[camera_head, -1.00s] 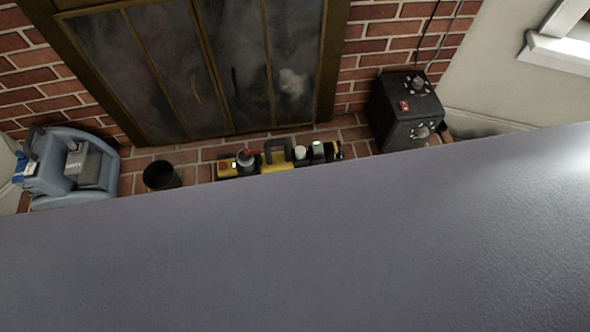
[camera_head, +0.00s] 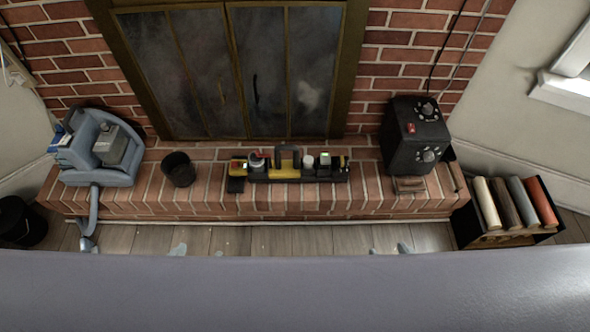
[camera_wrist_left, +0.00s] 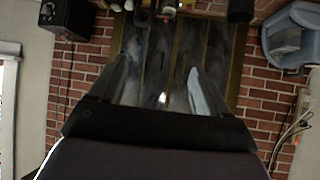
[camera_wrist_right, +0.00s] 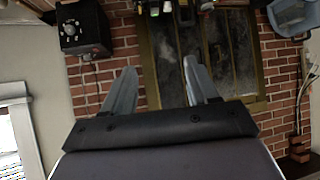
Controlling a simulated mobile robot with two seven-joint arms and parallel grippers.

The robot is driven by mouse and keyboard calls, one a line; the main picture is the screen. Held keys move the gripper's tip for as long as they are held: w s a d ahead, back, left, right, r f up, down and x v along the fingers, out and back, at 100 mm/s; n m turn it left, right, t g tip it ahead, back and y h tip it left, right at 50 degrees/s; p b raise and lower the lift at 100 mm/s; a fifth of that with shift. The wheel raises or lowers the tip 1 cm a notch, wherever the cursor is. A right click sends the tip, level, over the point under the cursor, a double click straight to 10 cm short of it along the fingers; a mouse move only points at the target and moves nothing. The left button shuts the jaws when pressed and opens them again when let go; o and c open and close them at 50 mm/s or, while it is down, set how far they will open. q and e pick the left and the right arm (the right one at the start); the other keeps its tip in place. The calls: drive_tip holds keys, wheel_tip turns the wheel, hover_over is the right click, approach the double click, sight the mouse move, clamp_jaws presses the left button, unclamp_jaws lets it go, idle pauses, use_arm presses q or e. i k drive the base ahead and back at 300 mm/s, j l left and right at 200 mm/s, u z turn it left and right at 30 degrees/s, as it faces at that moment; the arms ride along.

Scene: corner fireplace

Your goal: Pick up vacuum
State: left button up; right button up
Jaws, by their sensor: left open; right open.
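The vacuum (camera_head: 122,172), a blue-grey machine with a dark grey box on top, sits at the left end of the brick hearth. A hose-like part hangs from it to the floor. It also shows at the upper right of the left wrist view (camera_wrist_left: 284,42) and, partly cut off, of the right wrist view (camera_wrist_right: 293,14). My left gripper (camera_wrist_left: 158,68) is open and empty, and apart from the vacuum. My right gripper (camera_wrist_right: 160,68) is open and empty, farther from it. In the head view, only small grey tips show above my body's edge; the arms are hidden.
On the hearth (camera_head: 300,203) stand a black cup (camera_head: 178,169), a yellow-and-black tool carrier (camera_head: 290,168) and a black box with knobs (camera_head: 415,138). A rack of coloured rolls (camera_head: 512,205) stands right, a black bucket (camera_head: 20,222) left. A strip of wood floor (camera_head: 300,238) is mostly clear.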

sight(278, 171)
drive_tip(key=i+j+z, duration=0.2)
drive_tip(key=i+j, duration=0.8)
drive_tip(key=j+z, duration=0.15)
drive_tip(key=z, duration=1.25)
